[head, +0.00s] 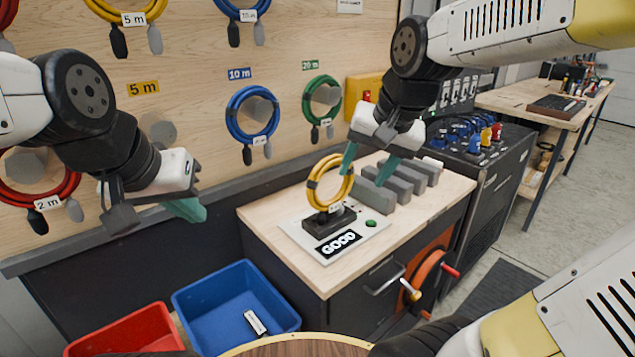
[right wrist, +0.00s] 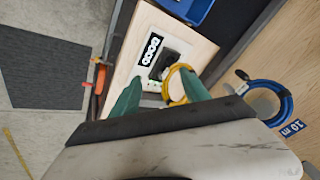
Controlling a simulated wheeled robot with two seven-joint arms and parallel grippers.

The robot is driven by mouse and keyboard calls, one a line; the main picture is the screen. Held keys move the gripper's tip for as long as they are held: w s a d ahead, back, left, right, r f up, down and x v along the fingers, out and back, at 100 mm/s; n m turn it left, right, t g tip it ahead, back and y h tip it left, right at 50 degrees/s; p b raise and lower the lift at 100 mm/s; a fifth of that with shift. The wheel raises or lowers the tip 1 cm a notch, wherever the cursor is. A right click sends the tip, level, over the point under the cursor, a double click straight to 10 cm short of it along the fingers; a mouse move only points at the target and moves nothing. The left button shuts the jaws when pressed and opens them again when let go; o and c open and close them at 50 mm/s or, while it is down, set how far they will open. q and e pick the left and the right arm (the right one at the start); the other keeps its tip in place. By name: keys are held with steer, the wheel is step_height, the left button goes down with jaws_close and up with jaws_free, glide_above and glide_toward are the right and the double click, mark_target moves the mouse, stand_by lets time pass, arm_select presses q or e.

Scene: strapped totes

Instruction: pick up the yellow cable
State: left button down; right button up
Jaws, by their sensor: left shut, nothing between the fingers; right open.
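The coiled yellow cable (head: 329,183) stands upright in a black holder on a white tester plate (head: 300,238) with a "GOOD" display, on the wooden bench top. My right gripper (head: 369,165) is open just above and to the right of the coil in the head view. In the right wrist view the yellow cable (right wrist: 180,84) shows partly between the green fingers (right wrist: 160,92), its near part hidden by a finger; I cannot tell whether they touch. My left gripper (head: 188,209) is shut and empty, off to the left in front of the pegboard. Another yellow cable (head: 126,12) hangs at the upper left.
Grey blocks (head: 397,182) stand on the bench behind the tester. Blue cables (head: 252,117), a green cable (head: 321,100) and a red cable (head: 38,197) hang on the board. A blue tote (head: 215,300) and a red tote (head: 125,335) are below left. The bench's right front top is clear.

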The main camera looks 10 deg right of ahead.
mark_target(333, 157)
steer(key=w+a+f+m+h, duration=0.1)
steer(key=w+m, duration=0.1)
steer(key=w, duration=0.4)
steer(key=w+a+f+m+h, duration=0.1)
steer(key=w+m+h, duration=0.1)
steer(key=w, duration=0.5)
steer(key=w+a+f+m+h, duration=0.1)
steer(key=w+f+m, duration=0.1)
steer(key=w+m, duration=0.2)
steer(key=shift+w+f+g+h, duration=0.1)
steer(key=shift+w+g+h, duration=0.25)
steer(key=shift+w, duration=1)
steer(key=x, duration=0.7)
steer(key=shift+w+a+f, duration=0.1)
steer(key=shift+a+f, duration=0.1)
steer(key=shift+f, duration=0.2)
steer(key=shift+c, duration=0.4)
steer(key=c, duration=1.1)
steer(key=shift+r, duration=0.15)
